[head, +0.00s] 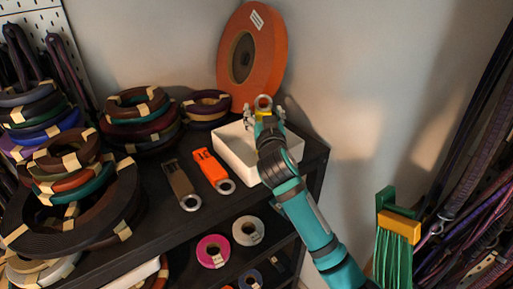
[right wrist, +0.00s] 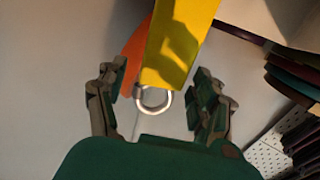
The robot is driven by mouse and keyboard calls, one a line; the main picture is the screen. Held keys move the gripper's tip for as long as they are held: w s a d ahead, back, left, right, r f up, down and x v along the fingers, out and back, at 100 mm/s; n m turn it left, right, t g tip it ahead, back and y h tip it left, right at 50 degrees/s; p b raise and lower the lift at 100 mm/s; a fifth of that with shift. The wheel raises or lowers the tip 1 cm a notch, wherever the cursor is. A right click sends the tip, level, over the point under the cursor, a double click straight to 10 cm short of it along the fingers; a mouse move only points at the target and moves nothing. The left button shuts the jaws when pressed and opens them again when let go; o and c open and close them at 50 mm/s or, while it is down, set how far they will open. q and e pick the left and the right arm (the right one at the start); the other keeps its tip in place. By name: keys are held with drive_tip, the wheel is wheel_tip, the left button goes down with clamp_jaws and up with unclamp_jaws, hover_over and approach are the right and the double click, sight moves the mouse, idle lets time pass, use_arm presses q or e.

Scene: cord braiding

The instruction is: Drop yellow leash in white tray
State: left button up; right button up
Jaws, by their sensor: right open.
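The white tray (head: 234,153) stands at the right end of the black shelf top. My right gripper (head: 264,114) is over the tray in the head view, and my arm hides part of it. The right wrist view shows its fingers spread wide. The yellow leash (right wrist: 182,35), with a metal ring (right wrist: 153,100) at its near end, is between the open fingers, with gaps on both sides. I cannot tell whether the leash touches the tray. My left gripper is out of view.
A large orange spool (head: 262,60) stands behind the tray. An orange tag (head: 210,168) and a brown tag (head: 182,185) with rings lie to its left. Stacked cord coils (head: 140,115) fill the left side. Green straps (head: 393,255) and dark cords hang at right.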

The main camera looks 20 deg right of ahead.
drive_tip(key=s+a, duration=0.2)
drive_tip(key=s, duration=1)
drive_tip(key=shift+w, duration=0.1)
